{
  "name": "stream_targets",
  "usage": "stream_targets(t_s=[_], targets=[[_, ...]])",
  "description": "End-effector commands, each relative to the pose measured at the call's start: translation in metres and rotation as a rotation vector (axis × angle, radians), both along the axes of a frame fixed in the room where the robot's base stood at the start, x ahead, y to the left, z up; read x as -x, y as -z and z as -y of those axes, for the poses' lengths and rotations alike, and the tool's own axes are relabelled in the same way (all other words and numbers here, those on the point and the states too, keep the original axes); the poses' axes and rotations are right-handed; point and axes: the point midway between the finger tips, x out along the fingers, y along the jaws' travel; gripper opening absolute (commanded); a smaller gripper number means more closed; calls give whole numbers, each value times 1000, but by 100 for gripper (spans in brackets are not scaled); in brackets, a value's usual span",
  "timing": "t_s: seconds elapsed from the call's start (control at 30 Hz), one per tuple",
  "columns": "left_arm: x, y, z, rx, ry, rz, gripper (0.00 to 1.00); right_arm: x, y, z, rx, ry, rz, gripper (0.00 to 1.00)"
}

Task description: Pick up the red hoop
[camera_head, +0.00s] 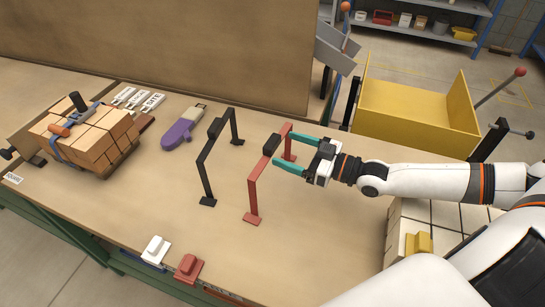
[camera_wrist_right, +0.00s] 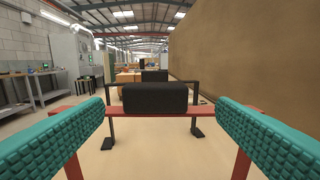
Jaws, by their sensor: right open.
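The red hoop (camera_head: 254,194) stands upright on the table, with a black grip (camera_head: 271,145) on the middle of its top bar. My right gripper (camera_head: 284,150) is open at the hoop's top, with its teal fingers pointing left toward the grip. In the right wrist view the black grip (camera_wrist_right: 155,97) lies centred in the gap between the two fingers (camera_wrist_right: 155,130), apart from both. The red bar runs across behind the fingertips, which hide parts of it. My left gripper is out of view.
A black hoop (camera_head: 204,172) stands just left of the red one. Further left are a purple device (camera_head: 178,134) and a strapped brick stack (camera_head: 88,130). White (camera_head: 155,250) and red (camera_head: 188,268) blocks sit at the front edge. Pale blocks (camera_head: 430,215) are at right.

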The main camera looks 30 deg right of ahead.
Motion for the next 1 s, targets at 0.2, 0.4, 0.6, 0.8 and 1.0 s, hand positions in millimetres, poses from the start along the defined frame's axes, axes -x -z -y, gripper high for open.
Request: stream_targets(t_s=[0.2, 0.4, 0.6, 0.8, 1.0], targets=[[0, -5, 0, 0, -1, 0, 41, -18, -4, -14, -4, 0, 3, 80], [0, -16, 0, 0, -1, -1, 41, -41, -8, -33, -4, -1, 5, 80], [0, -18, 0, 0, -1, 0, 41, -55, -4, -43, 0, 0, 2, 80], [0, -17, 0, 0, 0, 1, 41, -56, -3, -43, 1, -1, 1, 80], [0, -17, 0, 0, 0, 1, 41, -55, -3, -43, 1, -1, 1, 52]])
